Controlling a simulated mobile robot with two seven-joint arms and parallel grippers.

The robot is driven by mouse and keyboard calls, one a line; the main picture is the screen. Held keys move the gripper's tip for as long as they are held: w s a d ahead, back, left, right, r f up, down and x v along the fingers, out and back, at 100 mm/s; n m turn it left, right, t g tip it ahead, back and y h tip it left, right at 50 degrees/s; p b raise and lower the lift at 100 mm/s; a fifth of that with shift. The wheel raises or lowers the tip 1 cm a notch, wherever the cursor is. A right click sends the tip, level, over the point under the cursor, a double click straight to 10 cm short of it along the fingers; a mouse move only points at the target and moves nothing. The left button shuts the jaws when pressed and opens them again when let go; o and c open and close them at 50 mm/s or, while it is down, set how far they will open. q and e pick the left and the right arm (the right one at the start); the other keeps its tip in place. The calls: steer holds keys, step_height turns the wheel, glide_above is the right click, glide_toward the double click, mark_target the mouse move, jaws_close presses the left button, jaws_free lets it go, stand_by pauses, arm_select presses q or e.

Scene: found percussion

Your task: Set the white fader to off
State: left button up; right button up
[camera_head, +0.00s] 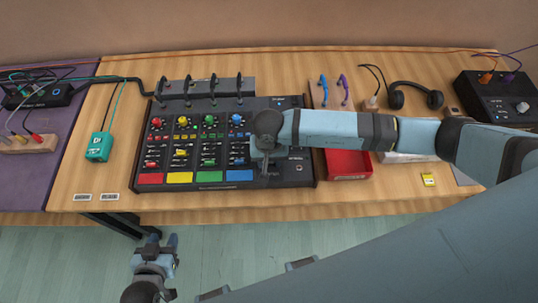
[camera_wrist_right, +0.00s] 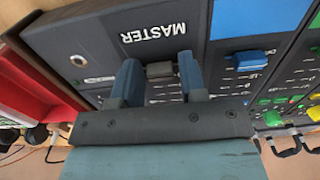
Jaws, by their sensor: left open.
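The mixer (camera_head: 205,187) lies on the table, with red, yellow, green and blue channels and a dark master section on its right. The task's fader cap (camera_wrist_right: 160,69) is a small block that looks grey in shade, just below the word MASTER in the right wrist view. My right gripper (camera_wrist_right: 161,78) is down at the mixer, with its two blue fingers close on either side of this cap. In the head view my right gripper (camera_head: 266,165) and arm hide the cap and most of its slot. My left gripper (camera_head: 162,240) is open and empty, in front of the table edge.
The blue fader (camera_wrist_right: 250,60) is beside the master section. A red tray (camera_head: 347,165) sits right of the mixer, under my right arm. A teal box (camera_head: 100,146) is on the left, and headphones (camera_head: 416,88) and a black device (camera_head: 497,100) are at the right.

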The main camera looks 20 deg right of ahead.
mark_target(269, 164)
steer(key=shift+o, duration=0.9)
steer(key=shift+r, duration=0.1)
steer(key=shift+w+r, duration=0.1)
steer(key=shift+r, duration=0.1)
step_height(269, 164, up, 13)
steer(key=b, duration=0.2)
steer(key=shift+r, duration=0.2)
